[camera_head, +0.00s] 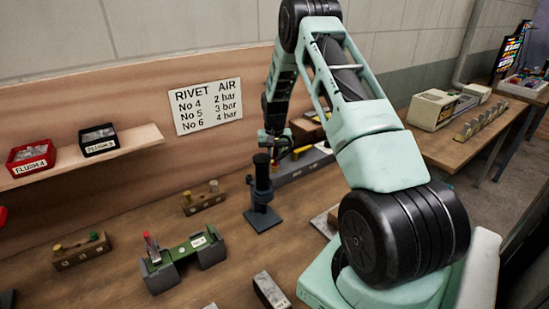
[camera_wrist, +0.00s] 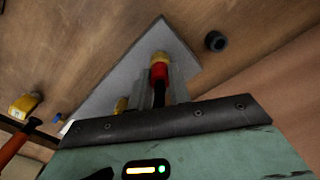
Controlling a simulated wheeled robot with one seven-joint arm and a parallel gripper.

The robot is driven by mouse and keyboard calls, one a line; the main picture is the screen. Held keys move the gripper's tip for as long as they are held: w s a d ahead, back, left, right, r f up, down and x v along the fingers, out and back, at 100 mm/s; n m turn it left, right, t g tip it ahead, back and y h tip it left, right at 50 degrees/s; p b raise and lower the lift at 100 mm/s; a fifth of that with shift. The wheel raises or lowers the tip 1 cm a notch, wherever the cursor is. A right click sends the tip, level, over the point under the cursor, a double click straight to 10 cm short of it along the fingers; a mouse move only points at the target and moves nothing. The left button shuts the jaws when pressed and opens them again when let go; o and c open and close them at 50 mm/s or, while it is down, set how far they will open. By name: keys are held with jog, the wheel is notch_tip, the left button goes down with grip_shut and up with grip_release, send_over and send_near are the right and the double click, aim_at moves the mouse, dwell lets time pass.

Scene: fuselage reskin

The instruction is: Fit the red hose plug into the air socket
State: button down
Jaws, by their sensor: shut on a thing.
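In the wrist view the red hose plug (camera_wrist: 160,73) is held at my gripper (camera_wrist: 160,92), with a dark hose part behind it between the grey fingers. A brass-yellow piece (camera_wrist: 160,57) lies at the plug's far end, over a grey plate (camera_wrist: 125,62). I cannot tell whether it is the plug's tip or the air socket, or whether parts are joined.
A yellow piece (camera_head: 302,150) shows right of my gripper in the head view. A green-and-grey fixture (camera_head: 188,257) and wooden blocks (camera_head: 204,196) stand on the bench. A wall shelf (camera_head: 115,148) holds red and black bins.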

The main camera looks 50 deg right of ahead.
jog(key=shift+f, duration=0.2)
jog(key=c, duration=1.2)
grip_release()
jog(key=shift+r, duration=0.15)
jog(key=shift+r+p, duration=1.45)
jog(key=shift+r, duration=0.95)
